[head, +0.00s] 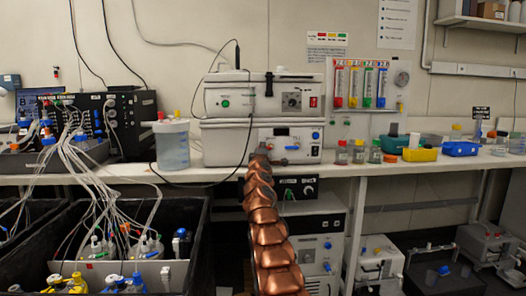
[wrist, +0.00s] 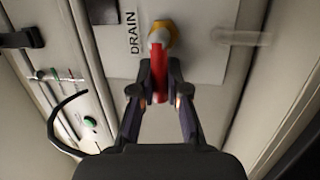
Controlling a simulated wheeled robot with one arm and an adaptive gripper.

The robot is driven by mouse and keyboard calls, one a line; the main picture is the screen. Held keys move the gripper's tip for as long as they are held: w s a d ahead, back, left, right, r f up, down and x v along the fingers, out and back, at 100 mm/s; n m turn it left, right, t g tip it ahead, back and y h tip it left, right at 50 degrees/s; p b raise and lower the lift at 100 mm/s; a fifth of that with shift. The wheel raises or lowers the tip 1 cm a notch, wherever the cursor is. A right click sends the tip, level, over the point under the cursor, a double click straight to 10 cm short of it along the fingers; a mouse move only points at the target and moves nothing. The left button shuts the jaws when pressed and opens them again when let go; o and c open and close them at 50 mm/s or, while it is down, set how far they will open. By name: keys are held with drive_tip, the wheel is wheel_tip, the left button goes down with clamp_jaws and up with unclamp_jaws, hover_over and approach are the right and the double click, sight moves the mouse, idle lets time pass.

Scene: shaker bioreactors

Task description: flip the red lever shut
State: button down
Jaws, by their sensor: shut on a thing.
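The red lever (wrist: 157,88) hangs from a valve with a yellow-orange collar (wrist: 170,36) in the wrist view. A panel beside it is marked DRAIN (wrist: 134,32). My gripper (wrist: 159,70) is shut on the lever, with one dark finger on each side of it. In the head view my copper-coloured arm reaches to the front of the lower white unit (head: 222,140) on the bench. The end of my arm covers part of that front, and the lever cannot be made out clearly there.
Another white unit (head: 232,98) is stacked on top. A lidded jar (head: 172,147) stands to the left on the bench (head: 420,166), small bottles (head: 342,153) to the right. A black cable (wrist: 55,128) loops on the left of the wrist view.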

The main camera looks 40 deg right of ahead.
idle(0.3)
drive_tip(key=c, duration=1.2)
unclamp_jaws()
drive_tip(key=shift+o, duration=0.2)
